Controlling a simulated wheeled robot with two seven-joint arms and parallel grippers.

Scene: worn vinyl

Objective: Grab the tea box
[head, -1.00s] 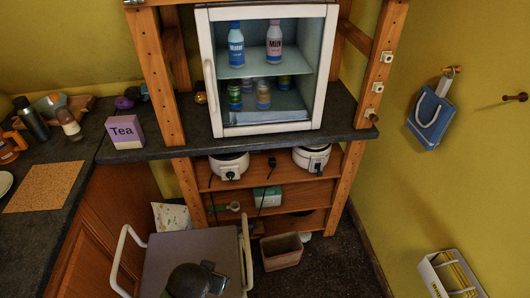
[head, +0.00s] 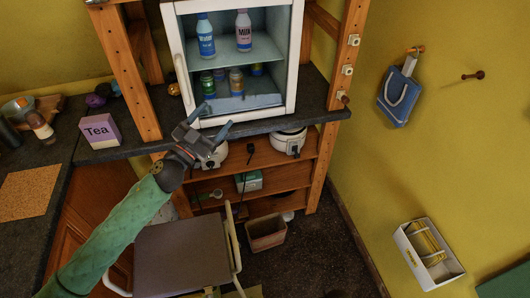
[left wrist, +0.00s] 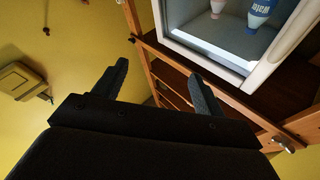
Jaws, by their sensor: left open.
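The tea box (head: 100,131) is a purple box with a pale label reading "Tea". It stands upright on the dark counter, left of the wooden shelf post, in the head view. My left gripper (head: 214,119) is open and empty, in front of the counter edge below the small fridge, to the right of the tea box and apart from it. In the left wrist view its two fingers (left wrist: 158,82) are spread with nothing between them. The tea box does not show in the left wrist view. My right gripper is not in view.
A small open fridge (head: 168,58) with bottles stands on the counter (head: 265,124). A wooden post (head: 125,72) rises between it and the tea box. A cork mat (head: 30,192) lies at left. A cart (head: 185,262) stands below on the floor.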

